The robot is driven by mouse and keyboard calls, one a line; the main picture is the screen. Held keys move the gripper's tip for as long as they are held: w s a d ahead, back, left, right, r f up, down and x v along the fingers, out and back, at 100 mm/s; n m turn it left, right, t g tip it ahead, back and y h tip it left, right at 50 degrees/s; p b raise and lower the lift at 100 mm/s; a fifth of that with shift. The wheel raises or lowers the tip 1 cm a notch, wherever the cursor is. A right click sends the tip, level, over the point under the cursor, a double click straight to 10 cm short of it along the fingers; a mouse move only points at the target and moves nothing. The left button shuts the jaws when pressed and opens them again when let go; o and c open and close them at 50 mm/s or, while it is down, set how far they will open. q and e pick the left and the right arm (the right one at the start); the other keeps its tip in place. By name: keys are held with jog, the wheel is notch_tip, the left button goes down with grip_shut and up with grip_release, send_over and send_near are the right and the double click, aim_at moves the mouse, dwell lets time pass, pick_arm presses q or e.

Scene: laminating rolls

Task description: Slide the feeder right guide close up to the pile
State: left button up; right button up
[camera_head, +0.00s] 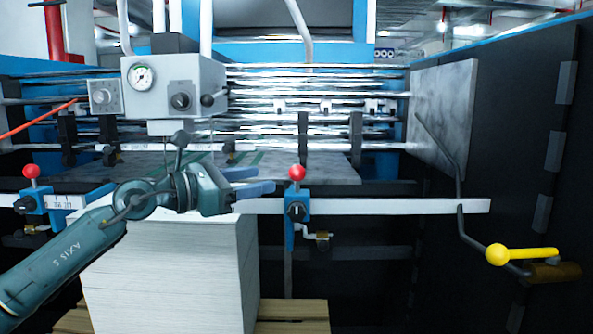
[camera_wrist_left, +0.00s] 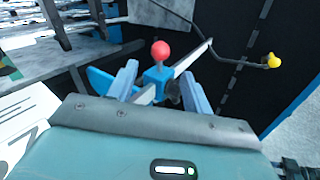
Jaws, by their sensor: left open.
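The feeder right guide (camera_head: 297,207) is a blue block with a red ball knob and a black dial, mounted on a pale horizontal bar. It stands a little to the right of the white paper pile (camera_head: 175,275), with a gap between them. My left gripper (camera_head: 264,181) is open, above the pile's right edge and left of the guide, with its blue fingers pointing right. In the left wrist view, the guide (camera_wrist_left: 158,76) appears between the two open fingers, ahead of them. No contact with the guide shows. My right gripper is not in view.
A similar left guide (camera_head: 33,202) sits on the bar (camera_head: 400,206) at the far left. A grey box with a gauge (camera_head: 173,87) stands just behind my arm. A bent rod with a yellow handle (camera_head: 522,254) is at right. The bar right of the guide is clear.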

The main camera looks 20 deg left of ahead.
aim_at(290, 174)
pick_arm(q)
jog(key=p+x, duration=0.2)
jog(key=x, duration=0.7)
jog(key=shift+w+d, duration=0.2)
jog(key=shift+d, duration=0.05)
jog(key=shift+c, duration=0.2)
grip_shut()
